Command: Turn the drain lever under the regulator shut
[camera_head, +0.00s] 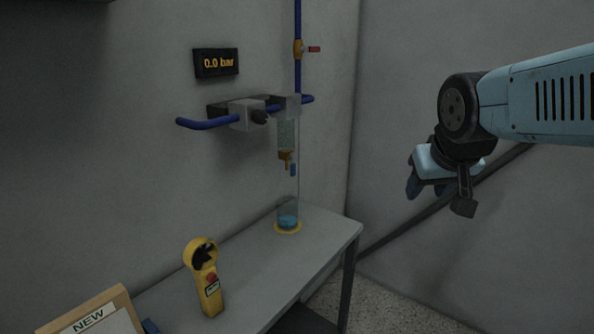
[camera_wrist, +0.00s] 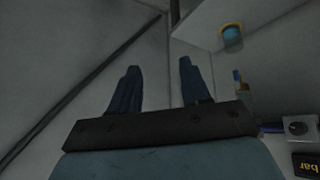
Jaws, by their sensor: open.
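The grey regulator (camera_head: 247,115) with a black knob is on the wall. To its right hangs a clear bowl (camera_head: 288,133) with a brass drain (camera_head: 286,156) at its bottom. The small blue drain lever (camera_head: 293,170) points downward beside the drain. In the wrist view the drain lever (camera_wrist: 238,75) is small, right of my fingers. My gripper (camera_head: 413,183) is open and empty, well to the right of the drain in the head view. Its two blue fingers (camera_wrist: 160,64) point away from the wrist camera with nothing between them.
A cup with blue liquid (camera_head: 288,215) stands on the bench (camera_head: 330,232) below the drain. A blue pipe (camera_head: 298,20) carries a brass valve with a red handle (camera_head: 315,49). A display (camera_head: 216,63) reads 0.0 bar. A yellow handheld device (camera_head: 206,280) stands front left.

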